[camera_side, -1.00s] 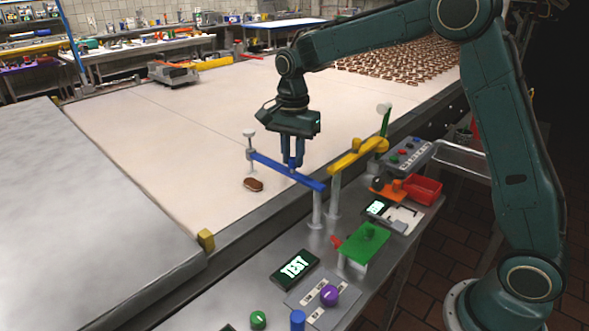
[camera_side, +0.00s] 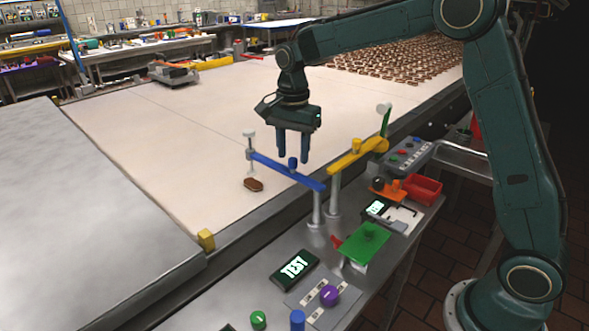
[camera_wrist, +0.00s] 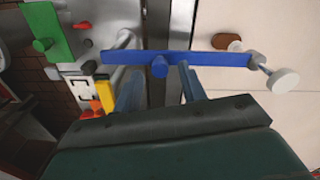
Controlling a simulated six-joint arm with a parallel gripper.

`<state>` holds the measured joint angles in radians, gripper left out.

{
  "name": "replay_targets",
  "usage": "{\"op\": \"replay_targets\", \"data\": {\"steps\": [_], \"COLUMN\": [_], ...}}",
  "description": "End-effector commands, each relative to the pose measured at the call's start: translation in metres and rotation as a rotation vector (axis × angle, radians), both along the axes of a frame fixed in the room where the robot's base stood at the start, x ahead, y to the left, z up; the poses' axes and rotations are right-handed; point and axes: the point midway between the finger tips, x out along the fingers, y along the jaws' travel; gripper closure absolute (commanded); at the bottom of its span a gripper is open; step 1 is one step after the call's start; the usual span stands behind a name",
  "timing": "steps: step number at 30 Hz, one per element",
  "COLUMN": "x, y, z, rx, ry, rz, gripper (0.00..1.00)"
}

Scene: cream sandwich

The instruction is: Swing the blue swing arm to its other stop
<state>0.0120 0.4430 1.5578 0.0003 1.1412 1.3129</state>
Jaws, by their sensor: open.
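The blue swing arm (camera_side: 275,166) reaches from its grey post (camera_side: 317,206) out over the pale belt, with a blue knob (camera_side: 292,163) on top and a white-capped end piece (camera_side: 249,140) at its far end. It also shows in the wrist view (camera_wrist: 200,58), its knob (camera_wrist: 159,67) pointing toward my gripper. My gripper (camera_side: 293,159) is open and empty, its blue fingers pointing down above or just behind the bar near the knob. In the wrist view the fingers (camera_wrist: 160,95) stand apart; the knob is ahead of the gap between them. Contact cannot be told.
A yellow swing arm (camera_side: 350,158) on its own post stands just right. A brown sandwich cookie (camera_side: 253,184) lies on the belt (camera_side: 190,150) below the blue arm. A green plate (camera_side: 363,243), a test display (camera_side: 294,268) and a red bin (camera_side: 423,189) occupy the metal bench in front.

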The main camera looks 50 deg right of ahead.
Motion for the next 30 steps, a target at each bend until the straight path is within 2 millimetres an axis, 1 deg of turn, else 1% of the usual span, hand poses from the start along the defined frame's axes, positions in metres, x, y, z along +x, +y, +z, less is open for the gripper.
{"op": "replay_targets", "data": {"steps": [5,15,19,24,30], "x": [0.001,0.001,0.000,0.000,0.000], "y": [0.000,0.000,0.000,-0.001,-0.001], "z": [0.024,0.081,0.100,0.117,0.126], "rx": [0.000,0.000,0.000,-0.001,0.000], "ry": [-0.006,-0.006,-0.006,-0.004,-0.003], "rz": [0.000,-0.001,-0.002,-0.002,-0.003], "gripper": [0.59,0.59,0.59,0.59,0.59]}}
